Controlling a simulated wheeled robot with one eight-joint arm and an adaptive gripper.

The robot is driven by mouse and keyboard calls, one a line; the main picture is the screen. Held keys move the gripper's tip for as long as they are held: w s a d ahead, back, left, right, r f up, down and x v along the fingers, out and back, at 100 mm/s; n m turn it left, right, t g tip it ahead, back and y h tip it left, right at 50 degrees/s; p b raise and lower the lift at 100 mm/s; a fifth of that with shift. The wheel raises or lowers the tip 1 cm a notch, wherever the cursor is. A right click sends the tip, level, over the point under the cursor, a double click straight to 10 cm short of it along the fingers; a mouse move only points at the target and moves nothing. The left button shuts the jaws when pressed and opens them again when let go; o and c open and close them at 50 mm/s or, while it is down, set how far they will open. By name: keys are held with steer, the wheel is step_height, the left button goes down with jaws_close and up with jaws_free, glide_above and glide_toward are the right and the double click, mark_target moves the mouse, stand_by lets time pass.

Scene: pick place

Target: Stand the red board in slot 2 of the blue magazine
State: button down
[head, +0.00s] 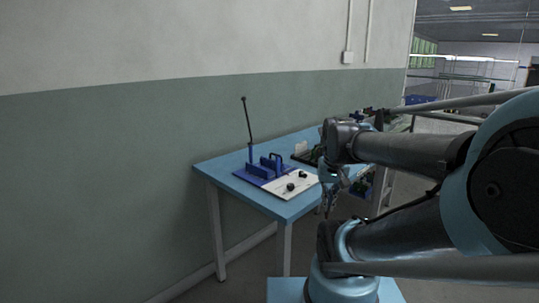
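My gripper (328,209) hangs downward off the table's right front side, in front of the table edge. It is too small and dark to tell whether its fingers are open or shut. I cannot make out the red board anywhere in the head view. A blue fixture (270,165) with upright parts stands on the table, on a blue base with a tall dark lever beside it. I cannot tell whether it is the blue magazine, and no numbered slots can be read. My arm hides part of the table's right side.
The blue-topped table (223,165) stands near the grey-green wall. A white plate (291,187) with small black parts lies at its front. Dark items (307,154) stand farther back. The table's left end is bare. Shelving lies beyond at the right.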

steer(key=shift+s+f+n, duration=0.15)
steer(key=shift+s+f, duration=0.4)
steer(key=shift+s, duration=0.2)
steer(key=shift+s+f+n, duration=0.15)
steer(key=shift+s+f, duration=0.4)
steer(key=shift+s, duration=0.2)
steer(key=shift+w+r, duration=0.1)
